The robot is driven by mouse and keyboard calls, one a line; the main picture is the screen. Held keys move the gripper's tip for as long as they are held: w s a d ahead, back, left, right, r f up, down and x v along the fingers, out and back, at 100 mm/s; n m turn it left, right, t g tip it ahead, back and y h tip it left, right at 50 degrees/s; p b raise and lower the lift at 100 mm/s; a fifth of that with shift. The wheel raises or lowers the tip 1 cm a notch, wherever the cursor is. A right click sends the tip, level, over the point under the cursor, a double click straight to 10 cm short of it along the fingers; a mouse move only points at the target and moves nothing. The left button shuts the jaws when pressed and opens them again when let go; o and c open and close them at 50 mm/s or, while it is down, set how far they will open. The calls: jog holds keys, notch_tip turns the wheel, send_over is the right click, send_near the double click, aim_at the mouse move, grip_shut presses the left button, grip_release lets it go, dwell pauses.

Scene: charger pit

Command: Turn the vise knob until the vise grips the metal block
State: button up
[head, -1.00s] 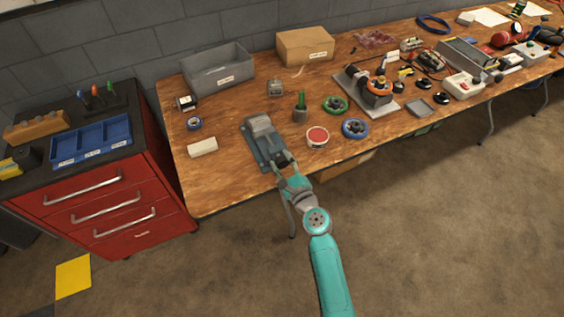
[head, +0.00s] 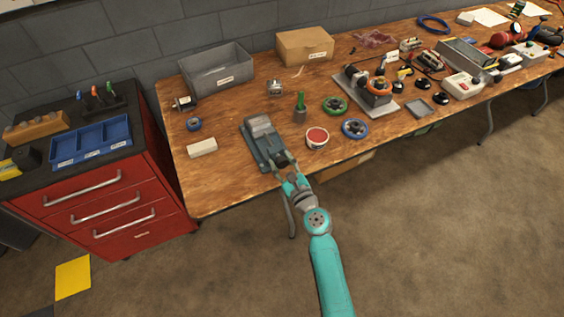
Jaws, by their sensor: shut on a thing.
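The blue-grey vise (head: 262,149) lies on the wooden workbench near its front edge. The metal block (head: 260,126) sits at the vise's far end; whether the jaws touch it is too small to tell. My gripper (head: 285,169) is at the vise's near end, by the bench edge. It is shut on the vise knob, which is mostly hidden between the fingers.
A red-topped round tin (head: 317,138) and a blue handwheel (head: 355,128) stand right of the vise. A green-handled tool (head: 300,107) stands behind the tin. A pale block (head: 202,147) lies to the left. A red drawer cabinet (head: 110,200) stands left of the bench.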

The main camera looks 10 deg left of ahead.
jog(key=o, duration=1.2)
jog(key=shift+c, duration=0.2)
jog(key=shift+d, duration=0.1)
jog(key=v, duration=1.2)
jog(key=shift+f, duration=0.1)
jog(key=s+d+f+n+h, duration=0.4)
jog(key=s+d, duration=0.3)
jog(key=s, duration=0.4)
jog(key=s+d+f+n+h, duration=0.1)
jog(key=s+d+n+h, duration=0.2)
jog(key=s+d+n, duration=0.65)
jog(key=s+d+r+n+h, duration=0.1)
jog(key=s+r+n, duration=0.5)
jog(key=s, duration=0.3)
jog(key=s+d+r+n+h, duration=0.2)
jog(key=s+r+n, duration=0.4)
jog(key=s, duration=0.4)
jog(key=shift+s+d+r, duration=0.15)
jog(key=shift+s+r, duration=0.1)
jog(key=shift+r, duration=0.4)
